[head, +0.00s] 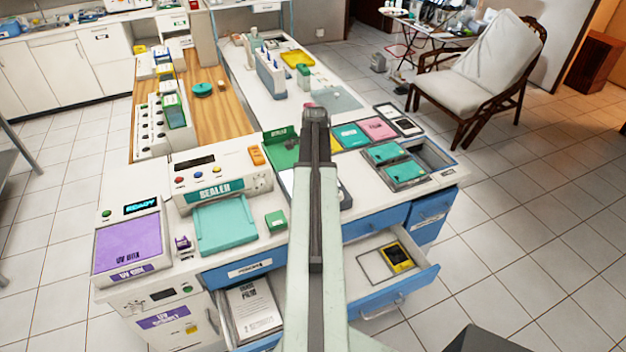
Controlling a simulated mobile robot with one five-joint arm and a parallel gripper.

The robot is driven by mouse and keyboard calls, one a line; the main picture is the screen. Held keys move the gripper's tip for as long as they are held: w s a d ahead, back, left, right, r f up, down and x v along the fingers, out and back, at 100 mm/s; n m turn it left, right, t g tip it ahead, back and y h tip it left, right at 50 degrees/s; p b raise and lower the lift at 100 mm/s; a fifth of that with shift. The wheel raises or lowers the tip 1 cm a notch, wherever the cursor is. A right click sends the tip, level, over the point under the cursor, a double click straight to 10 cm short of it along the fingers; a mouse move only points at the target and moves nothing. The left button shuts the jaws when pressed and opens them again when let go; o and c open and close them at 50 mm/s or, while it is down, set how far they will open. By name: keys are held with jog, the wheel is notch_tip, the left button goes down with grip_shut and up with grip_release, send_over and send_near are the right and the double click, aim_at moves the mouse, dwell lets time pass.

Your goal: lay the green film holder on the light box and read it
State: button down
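My arm reaches up the middle of the head view, and my gripper (315,112) is at its far end, over the counter. Its fingers are too small and foreshortened to tell open from shut; a reddish spot shows at the tip. A green tray-like piece (283,152) lies just left of my arm, partly hidden by it. A small green block (276,220) sits right of the sealer. I cannot tell which green item is the film holder. A flat white panel (287,183) with a dark edge lies under my arm, mostly hidden; it may be the light box.
The sealer (222,175) and purple-topped UV box (128,245) stand at left. Teal and pink cases (378,129) lie at right beside a grey tray (436,155). A chair (485,80) stands beyond; floor at right is clear.

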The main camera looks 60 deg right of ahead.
jog(key=shift+f, duration=0.2)
dwell(0.4)
jog(key=c, duration=1.3)
grip_release()
jog(key=shift+c, duration=0.2)
jog(key=shift+r, duration=0.1)
notch_tip(320, 180, up, 8)
jog(key=p, duration=0.7)
jog(key=shift+p, duration=0.35)
jog(key=shift+f, duration=0.2)
